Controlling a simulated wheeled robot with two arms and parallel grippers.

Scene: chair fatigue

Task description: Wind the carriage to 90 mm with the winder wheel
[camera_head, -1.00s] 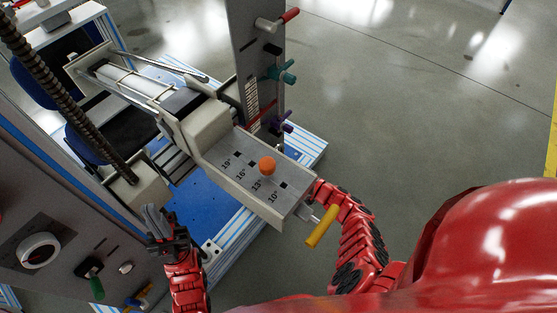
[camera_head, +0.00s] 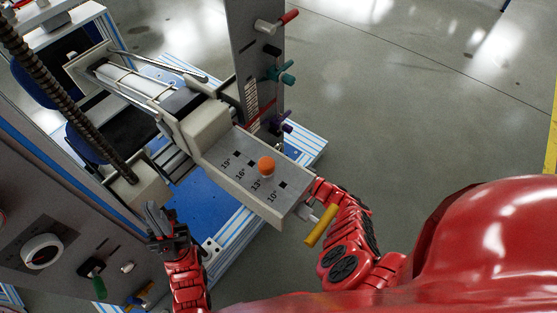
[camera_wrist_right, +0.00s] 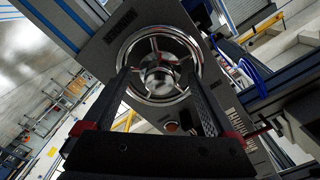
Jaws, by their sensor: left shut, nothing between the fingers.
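The winder wheel (camera_wrist_right: 190,43) is a chrome ring with spokes and a round hub, on a grey panel in the right wrist view. My right gripper (camera_wrist_right: 162,76) is open, its two dark fingers pointing at the wheel on either side of the hub; I cannot tell whether they touch it. In the head view the right gripper is hidden behind the grey plate (camera_head: 215,172) marked 19", 16", 13" and 10". My left gripper (camera_head: 153,212) is shut and empty at lower left. I cannot tell which part is the carriage; a small scale (camera_head: 252,97) shows on the upright column, unreadable.
An orange knob (camera_head: 266,167) stands on the marked plate, and a yellow handle (camera_head: 320,226) sticks out beside my right arm. Teal (camera_head: 283,73) and purple knobs are on the column. A control panel with a white dial (camera_head: 41,251) is at lower left. Floor at right is clear.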

